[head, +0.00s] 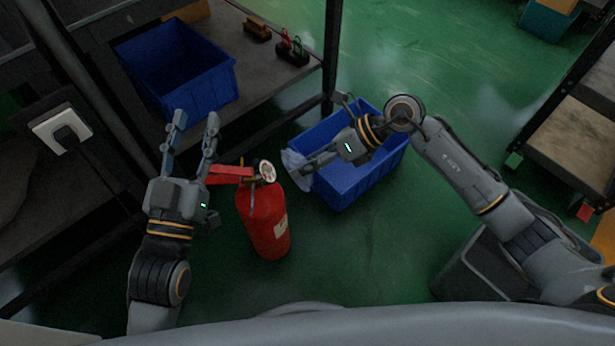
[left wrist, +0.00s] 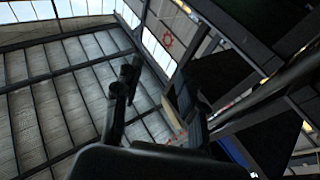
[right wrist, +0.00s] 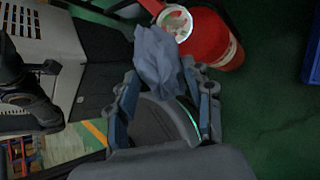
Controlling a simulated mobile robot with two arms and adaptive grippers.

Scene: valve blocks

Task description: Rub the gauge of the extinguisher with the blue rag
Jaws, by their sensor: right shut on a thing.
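The red fire extinguisher (head: 264,220) stands upright on the green floor; it also shows in the right wrist view (right wrist: 222,42). Its round pale gauge (head: 267,171) is at the top and shows in the right wrist view (right wrist: 175,22). My right gripper (head: 307,168) is shut on the pale blue rag (head: 296,166), just right of the gauge. In the right wrist view the rag (right wrist: 157,60) bunches out past the fingertips and overlaps the gauge's lower edge; I cannot tell whether they touch. My left gripper (head: 196,125) is open and empty, left of the extinguisher, fingers pointing up.
A blue crate (head: 352,182) stands on the floor behind and below my right gripper. Another blue crate (head: 178,72) sits on the shelf (head: 262,92) at the upper left, near small tools. A grey bin (head: 478,270) is at the lower right. Green floor is clear at the top middle.

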